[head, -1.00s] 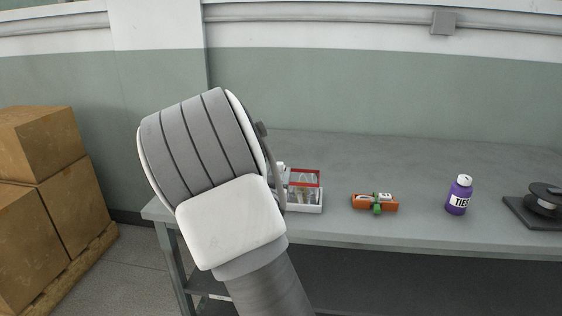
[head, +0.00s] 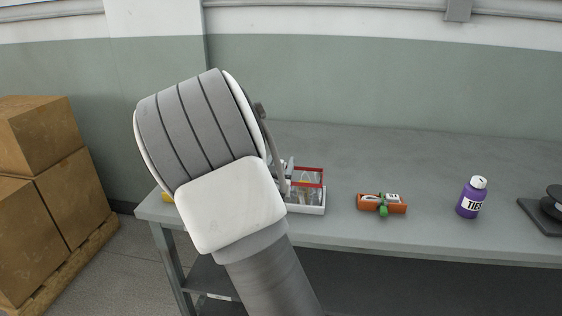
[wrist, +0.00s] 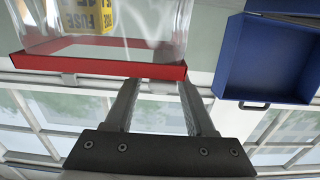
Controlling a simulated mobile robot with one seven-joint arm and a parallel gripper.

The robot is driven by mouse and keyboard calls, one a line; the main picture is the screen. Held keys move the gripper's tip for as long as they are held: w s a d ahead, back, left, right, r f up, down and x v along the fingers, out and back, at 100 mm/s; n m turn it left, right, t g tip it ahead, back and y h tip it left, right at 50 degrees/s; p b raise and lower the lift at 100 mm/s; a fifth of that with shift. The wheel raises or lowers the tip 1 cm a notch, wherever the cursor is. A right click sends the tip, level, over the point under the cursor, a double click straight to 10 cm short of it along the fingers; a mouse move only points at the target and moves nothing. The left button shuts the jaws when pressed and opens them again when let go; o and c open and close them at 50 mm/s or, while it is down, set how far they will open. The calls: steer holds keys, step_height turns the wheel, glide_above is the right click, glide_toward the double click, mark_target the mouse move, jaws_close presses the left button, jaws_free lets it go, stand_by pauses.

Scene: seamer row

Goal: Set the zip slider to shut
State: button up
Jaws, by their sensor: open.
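A clear pouch with a red rim (head: 308,170) stands in a white tray (head: 308,209) on the table, just right of my arm. In the wrist view the clear pouch (wrist: 150,28) fills the upper left, with a yellow label reading FUSE behind or inside it. Its red strip (wrist: 95,66) runs across just beyond my fingertips. I cannot make out the zip slider for certain. My gripper (wrist: 158,86) is open, with nothing seen between its fingers; I cannot tell whether they touch the strip. In the head view my arm hides most of the gripper.
A blue bin (wrist: 267,62) shows in the wrist view. Cardboard boxes (head: 35,190) stand left of the table. The table's back is clear.

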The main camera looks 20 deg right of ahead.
steer(key=shift+c, duration=0.2)
jaws_close()
stand_by(1.3)
